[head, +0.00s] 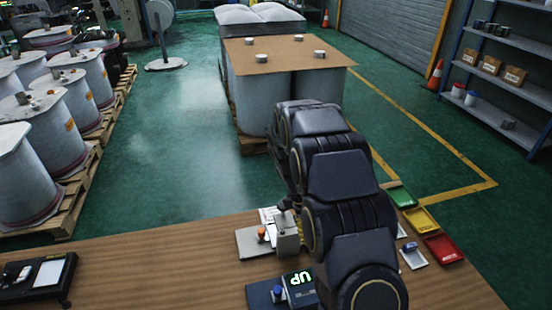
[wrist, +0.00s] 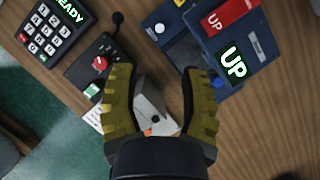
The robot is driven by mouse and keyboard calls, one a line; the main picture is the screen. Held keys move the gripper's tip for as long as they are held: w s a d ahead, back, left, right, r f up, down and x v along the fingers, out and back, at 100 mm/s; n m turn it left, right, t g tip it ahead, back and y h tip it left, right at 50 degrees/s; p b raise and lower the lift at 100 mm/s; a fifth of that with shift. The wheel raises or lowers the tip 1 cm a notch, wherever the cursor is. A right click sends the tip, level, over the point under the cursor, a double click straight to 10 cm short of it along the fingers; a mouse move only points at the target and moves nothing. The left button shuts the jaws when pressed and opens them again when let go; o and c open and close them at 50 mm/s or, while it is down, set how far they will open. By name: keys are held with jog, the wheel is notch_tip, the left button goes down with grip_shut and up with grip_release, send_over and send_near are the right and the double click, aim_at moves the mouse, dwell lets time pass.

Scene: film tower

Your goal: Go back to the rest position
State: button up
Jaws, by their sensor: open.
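My gripper (wrist: 160,75) is open in the wrist view, its two yellow padded fingers spread apart. Between and beyond the fingers lies a light grey box (wrist: 153,100) with an orange spot near its lower end. I see nothing held, though whether the fingers touch the box I cannot tell. In the head view my dark arm reaches across the wooden table (head: 150,255) and hides the gripper's fingertips. A grey device (head: 287,240) with an orange knob stands left of the arm.
A blue device with a lit UP display (wrist: 233,65) and a keypad reading READY (wrist: 45,35) flank the gripper. A black box with a red knob (wrist: 98,65) is close to the left finger. Green, yellow and red trays (head: 443,249) lie right of the arm. The table's left-middle is clear.

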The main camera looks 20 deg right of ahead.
jog(key=s+a+r+m+y, duration=0.1)
jog(key=s+a+r+m, duration=0.35)
jog(key=s+r, duration=0.65)
jog(key=s+a+r+m+y, duration=0.1)
jog(key=s+a+r+m, duration=0.1)
jog(key=s, duration=0.6)
jog(key=s+a+r+m+t+y, duration=0.1)
jog(key=s+a+r+m, duration=0.1)
jog(key=s, duration=0.6)
jog(key=shift+s+a+r+m, duration=0.35)
jog(key=shift+a+r, duration=0.25)
jog(key=shift+a, duration=0.25)
